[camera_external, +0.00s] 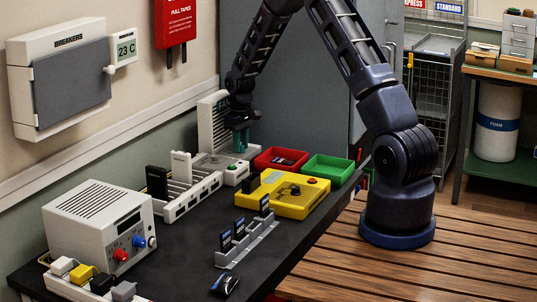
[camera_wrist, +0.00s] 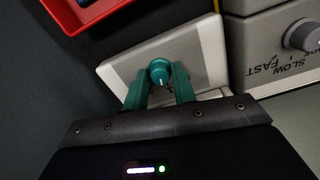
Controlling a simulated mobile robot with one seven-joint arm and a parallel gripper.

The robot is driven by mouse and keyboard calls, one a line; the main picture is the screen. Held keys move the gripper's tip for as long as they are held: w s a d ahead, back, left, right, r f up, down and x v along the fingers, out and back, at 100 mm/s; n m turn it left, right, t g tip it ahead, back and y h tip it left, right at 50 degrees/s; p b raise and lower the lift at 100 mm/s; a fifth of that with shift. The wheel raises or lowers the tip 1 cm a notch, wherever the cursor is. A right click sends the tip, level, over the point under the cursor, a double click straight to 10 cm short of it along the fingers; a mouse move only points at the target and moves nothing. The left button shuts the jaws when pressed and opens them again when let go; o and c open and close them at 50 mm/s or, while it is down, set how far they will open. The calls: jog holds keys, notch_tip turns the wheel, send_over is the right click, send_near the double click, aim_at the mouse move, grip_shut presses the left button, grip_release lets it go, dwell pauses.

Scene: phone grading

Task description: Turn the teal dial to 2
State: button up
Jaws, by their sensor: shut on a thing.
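The teal dial (camera_wrist: 160,68) is a small round knob with a pale pointer line, on a light grey panel (camera_wrist: 205,50) in the wrist view. My gripper (camera_wrist: 160,80) has teal fingers, one on each side of the dial, and is shut on it. The pointer line runs toward the gripper side of the knob. The dial's number marks are mostly hidden by the fingers and cannot be read. In the external view my gripper (camera_external: 241,140) points down over the grey unit at the back of the bench, and the dial is hidden there.
A grey knob (camera_wrist: 302,34) marked SLOW and FAST is beside the panel in the wrist view. A red bin (camera_external: 281,158) and a green bin (camera_external: 328,168) stand right of my gripper. A yellow box (camera_external: 283,205) and a white charging rack (camera_external: 190,200) are in front.

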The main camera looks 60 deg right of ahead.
jog(key=m, duration=0.5)
jog(key=shift+m, duration=0.4)
dwell(0.3)
jog(key=o, duration=1)
jog(key=shift+r, duration=0.1)
notch_tip(320, 180, up, 11)
jog(key=shift+f, duration=0.2)
